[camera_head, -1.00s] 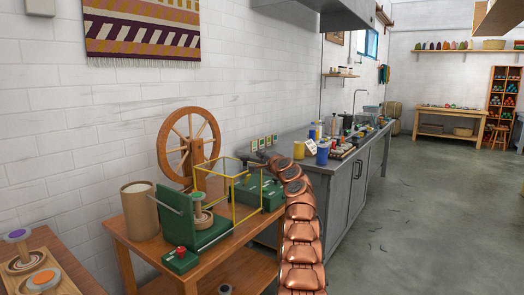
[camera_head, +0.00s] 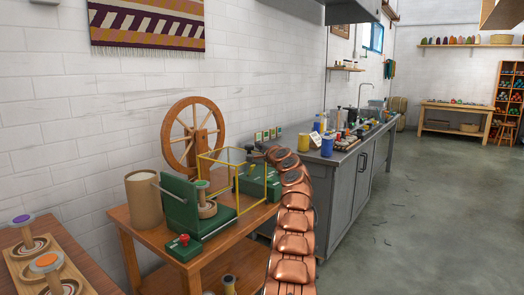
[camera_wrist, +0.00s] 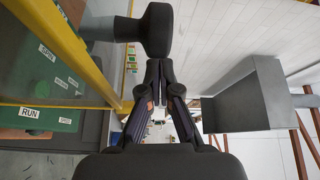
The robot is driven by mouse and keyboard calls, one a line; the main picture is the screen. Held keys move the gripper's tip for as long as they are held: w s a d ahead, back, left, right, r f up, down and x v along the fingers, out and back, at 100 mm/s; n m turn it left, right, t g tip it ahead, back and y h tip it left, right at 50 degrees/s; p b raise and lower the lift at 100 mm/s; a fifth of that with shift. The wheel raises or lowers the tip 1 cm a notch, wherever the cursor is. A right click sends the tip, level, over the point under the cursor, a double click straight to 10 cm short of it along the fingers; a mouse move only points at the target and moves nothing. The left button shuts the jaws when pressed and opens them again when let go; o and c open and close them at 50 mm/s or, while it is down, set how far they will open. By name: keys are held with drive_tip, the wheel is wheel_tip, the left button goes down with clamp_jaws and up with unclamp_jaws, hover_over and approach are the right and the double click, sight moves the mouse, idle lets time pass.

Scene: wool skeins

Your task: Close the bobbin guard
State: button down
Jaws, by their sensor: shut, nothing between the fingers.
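The bobbin guard (camera_head: 238,212) is a yellow-framed clear box on the green winder (camera_head: 190,212). It stands to the right of the winder's green upright plate, and the bobbin (camera_head: 207,209) is near its left end. In the wrist view the guard's yellow frame (camera_wrist: 72,50) runs along the left. My gripper (camera_wrist: 157,66) is shut and empty, beside the frame. A dark rounded knob (camera_wrist: 158,28) lies just beyond the fingertips; I cannot tell whether they touch. In the head view my copper arm hides part of the guard's right side, and the fingertips are not clear.
A red button (camera_head: 184,238) sits on the winder's front. A tan cylinder (camera_head: 143,200) and a spinning wheel (camera_head: 172,150) stand close by. A grey counter (camera_head: 340,192) is to the right.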

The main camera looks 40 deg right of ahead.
sight(252, 149)
drive_tip(key=shift+a+f+b, duration=0.15)
drive_tip(key=shift+a+b, duration=0.35)
drive_tip(key=shift+a, duration=0.05)
drive_tip(key=shift+a, duration=0.1)
drive_tip(key=shift+a, duration=0.15)
